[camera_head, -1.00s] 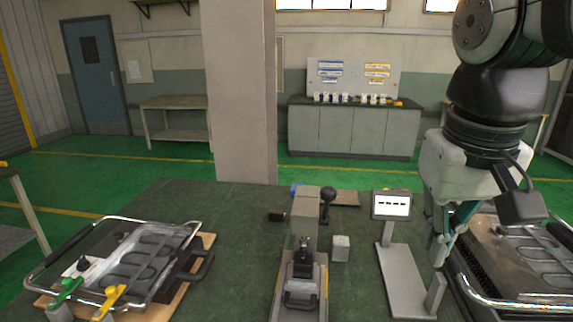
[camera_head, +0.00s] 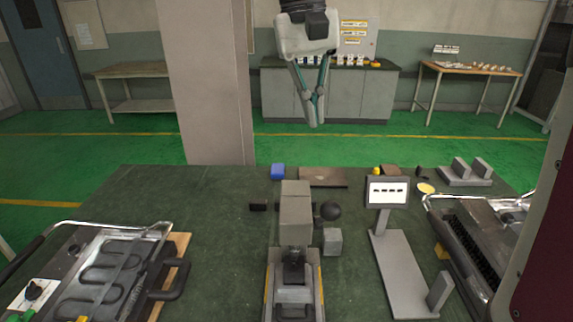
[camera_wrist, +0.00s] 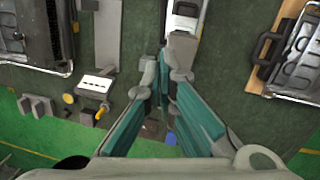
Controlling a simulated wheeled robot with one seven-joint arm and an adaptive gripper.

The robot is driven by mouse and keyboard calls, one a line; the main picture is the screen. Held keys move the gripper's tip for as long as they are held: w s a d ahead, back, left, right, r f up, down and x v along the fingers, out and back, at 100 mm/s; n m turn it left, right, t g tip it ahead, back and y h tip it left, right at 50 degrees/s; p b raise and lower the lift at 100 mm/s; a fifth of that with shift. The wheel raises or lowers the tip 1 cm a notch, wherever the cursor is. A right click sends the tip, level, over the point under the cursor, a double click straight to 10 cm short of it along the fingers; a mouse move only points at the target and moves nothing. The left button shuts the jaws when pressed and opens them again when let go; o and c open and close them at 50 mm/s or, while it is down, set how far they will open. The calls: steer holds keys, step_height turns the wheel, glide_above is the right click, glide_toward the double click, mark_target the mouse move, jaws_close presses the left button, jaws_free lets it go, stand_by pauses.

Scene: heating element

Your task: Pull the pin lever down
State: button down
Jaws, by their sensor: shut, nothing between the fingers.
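A grey upright press-like fixture (camera_head: 295,222) stands at the middle of the green table. A lever with a black ball knob (camera_head: 331,211) sticks out at its right side. The fixture also shows at the top of the wrist view (camera_wrist: 184,20), partly hidden behind my fingers; I cannot make out the knob there. My gripper (camera_head: 314,121) is shut and empty, pointing down. In the head view it appears above and beyond the fixture and knob, apart from both.
A display stand (camera_head: 388,192) and a small grey block (camera_head: 332,241) are right of the fixture. Metal-framed heating units stand at the left (camera_head: 100,275) and right (camera_head: 478,250).

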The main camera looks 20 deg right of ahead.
mark_target(324, 218)
steer(key=shift+f, duration=0.15)
steer(key=shift+s+d+f+p, duration=0.15)
steer(key=shift+s+f, duration=0.6)
steer(key=shift+f, duration=1.25)
steer(key=shift+s+d+f+p, duration=0.15)
steer(key=shift+s+f, duration=0.55)
steer(key=shift+f, duration=1.35)
steer(key=shift+s+d+f+p, duration=0.15)
steer(key=shift+s+f, duration=0.6)
steer(key=shift+f, duration=1.25)
steer(key=shift+f, duration=0.1)
